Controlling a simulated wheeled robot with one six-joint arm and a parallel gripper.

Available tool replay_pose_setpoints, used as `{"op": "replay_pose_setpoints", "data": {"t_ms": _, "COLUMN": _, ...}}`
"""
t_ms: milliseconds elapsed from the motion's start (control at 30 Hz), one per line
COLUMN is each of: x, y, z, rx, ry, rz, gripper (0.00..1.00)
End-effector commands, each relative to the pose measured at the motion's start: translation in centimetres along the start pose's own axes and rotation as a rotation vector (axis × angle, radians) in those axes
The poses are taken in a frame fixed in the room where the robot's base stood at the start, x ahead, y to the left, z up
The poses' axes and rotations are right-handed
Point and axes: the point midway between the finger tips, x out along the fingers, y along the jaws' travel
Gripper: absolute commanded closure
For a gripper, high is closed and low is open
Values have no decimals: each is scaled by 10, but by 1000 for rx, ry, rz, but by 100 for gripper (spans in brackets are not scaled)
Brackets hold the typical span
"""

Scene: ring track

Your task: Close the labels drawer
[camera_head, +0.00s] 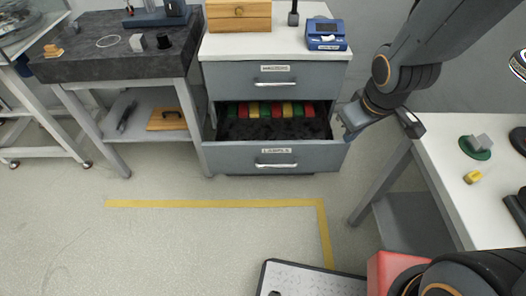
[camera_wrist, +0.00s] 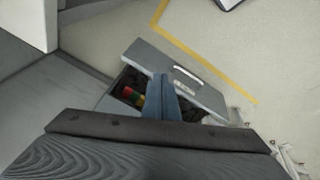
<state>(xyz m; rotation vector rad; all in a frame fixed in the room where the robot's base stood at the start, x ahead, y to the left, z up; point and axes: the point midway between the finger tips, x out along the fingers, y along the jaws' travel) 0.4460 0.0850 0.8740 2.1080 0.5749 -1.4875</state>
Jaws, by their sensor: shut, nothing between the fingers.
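The labels drawer (camera_head: 273,157) is the lower drawer of a grey cabinet and stands pulled out. Its front carries a "LABELS" tag and a bar handle (camera_head: 276,165). Inside lie a dark lining and a row of red, yellow and green pieces (camera_head: 270,109). My gripper (camera_head: 345,130) is shut and empty, at the right end of the open drawer. In the wrist view the shut fingers (camera_wrist: 168,88) overlap the drawer front (camera_wrist: 180,75), with its handle beyond them. I cannot tell whether they touch it.
The upper drawer (camera_head: 273,80) is shut. A wooden box (camera_head: 238,15) and a blue device (camera_head: 326,34) stand on the cabinet top. A dark-topped table (camera_head: 115,45) is on the left, a white table (camera_head: 480,160) on the right. The floor before the drawer is clear, with yellow tape (camera_head: 215,203).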

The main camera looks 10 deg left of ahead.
Motion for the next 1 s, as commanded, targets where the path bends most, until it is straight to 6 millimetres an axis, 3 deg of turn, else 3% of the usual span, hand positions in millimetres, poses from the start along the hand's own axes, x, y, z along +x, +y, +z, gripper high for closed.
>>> {"op": "replay_pose_setpoints", "data": {"t_ms": 33, "x": 37, "y": -19, "z": -14, "rx": -131, "ry": 43, "rz": -11, "gripper": 100}}
{"op": "replay_pose_setpoints", "data": {"t_ms": 200, "x": 102, "y": -85, "z": -58, "rx": -540, "ry": 225, "rz": -43, "gripper": 100}}
{"op": "replay_pose_setpoints", "data": {"t_ms": 300, "x": 125, "y": -123, "z": -74, "rx": -720, "ry": 321, "rz": -65, "gripper": 100}}
{"op": "replay_pose_setpoints", "data": {"t_ms": 433, "x": 141, "y": -159, "z": -84, "rx": -869, "ry": 409, "rz": -87, "gripper": 100}}
{"op": "replay_pose_setpoints", "data": {"t_ms": 567, "x": 147, "y": -176, "z": -89, "rx": -934, "ry": 453, "rz": -98, "gripper": 100}}
{"op": "replay_pose_setpoints", "data": {"t_ms": 733, "x": 157, "y": -182, "z": -94, "rx": -945, "ry": 460, "rz": -99, "gripper": 100}}
{"op": "replay_pose_setpoints", "data": {"t_ms": 1000, "x": 197, "y": -194, "z": -108, "rx": -943, "ry": 457, "rz": -100, "gripper": 100}}
